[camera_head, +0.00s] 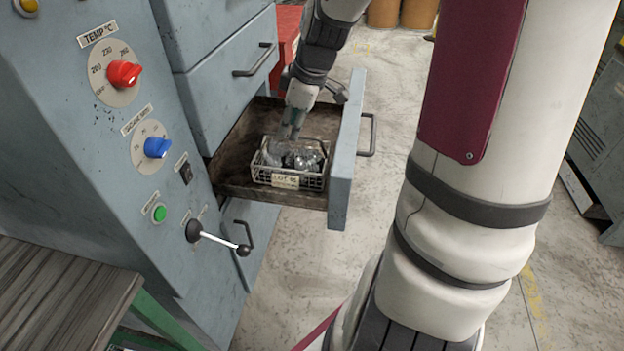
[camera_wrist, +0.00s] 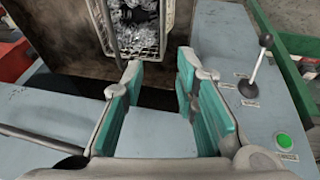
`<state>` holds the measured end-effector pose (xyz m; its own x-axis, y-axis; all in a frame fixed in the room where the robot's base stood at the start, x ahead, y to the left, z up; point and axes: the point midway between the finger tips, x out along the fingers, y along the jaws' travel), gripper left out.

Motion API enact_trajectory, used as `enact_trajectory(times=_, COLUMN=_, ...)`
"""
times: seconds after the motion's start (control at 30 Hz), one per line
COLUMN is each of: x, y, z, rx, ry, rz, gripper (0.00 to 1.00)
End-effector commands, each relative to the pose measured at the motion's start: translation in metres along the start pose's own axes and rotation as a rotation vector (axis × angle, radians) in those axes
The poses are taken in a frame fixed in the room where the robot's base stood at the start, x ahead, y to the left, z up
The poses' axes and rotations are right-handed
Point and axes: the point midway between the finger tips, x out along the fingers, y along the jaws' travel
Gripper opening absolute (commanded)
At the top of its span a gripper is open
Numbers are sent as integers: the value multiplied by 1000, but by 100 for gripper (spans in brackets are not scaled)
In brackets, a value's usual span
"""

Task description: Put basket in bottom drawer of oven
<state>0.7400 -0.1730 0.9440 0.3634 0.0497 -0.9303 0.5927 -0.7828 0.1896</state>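The basket (camera_head: 290,166) is a pale wire basket with a paper label, holding grey metal coils or scrap. It sits inside the open oven drawer (camera_head: 345,150), upright on the drawer's dark floor. The basket also shows at the top of the wrist view (camera_wrist: 137,50). My gripper (camera_head: 291,132) is over the drawer, at the basket's rear side in the head view. In the wrist view, its teal fingers (camera_wrist: 160,66) are spread apart with nothing held between them. The fingertips appear close to the basket's rim; I cannot tell whether they touch it.
Above the open drawer is a shut drawer (camera_head: 225,80) with a bar handle. Below is a panel with a handle (camera_head: 247,238). A black-knobbed lever (camera_head: 215,238) sticks out beside it. A wooden bench (camera_head: 60,300) is at lower left. Floor right of the drawer is clear.

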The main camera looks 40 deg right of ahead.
Motion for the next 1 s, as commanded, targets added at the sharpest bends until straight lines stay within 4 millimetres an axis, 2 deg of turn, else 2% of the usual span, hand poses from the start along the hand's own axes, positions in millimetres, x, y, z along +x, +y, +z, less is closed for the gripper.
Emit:
enact_trajectory(times=0.03, x=-12, y=-21, z=-10, rx=6, ry=-39, rz=-6, gripper=28)
enact_trajectory(times=0.1, x=-29, y=-49, z=-15, rx=49, ry=-91, rz=-13, gripper=28)
enact_trajectory(times=0.3, x=-82, y=-124, z=-17, rx=206, ry=-190, rz=6, gripper=28)
enact_trajectory(times=0.47, x=-123, y=-181, z=-4, rx=355, ry=-217, rz=29, gripper=28)
enact_trajectory(times=0.6, x=-152, y=-226, z=16, rx=490, ry=-211, rz=26, gripper=28)
enact_trajectory(times=0.7, x=-165, y=-250, z=32, rx=569, ry=-205, rz=11, gripper=28)
enact_trajectory(times=0.8, x=-172, y=-266, z=45, rx=628, ry=-200, rz=-8, gripper=28)
enact_trajectory(times=1.0, x=-177, y=-277, z=56, rx=677, ry=-202, rz=-25, gripper=28)
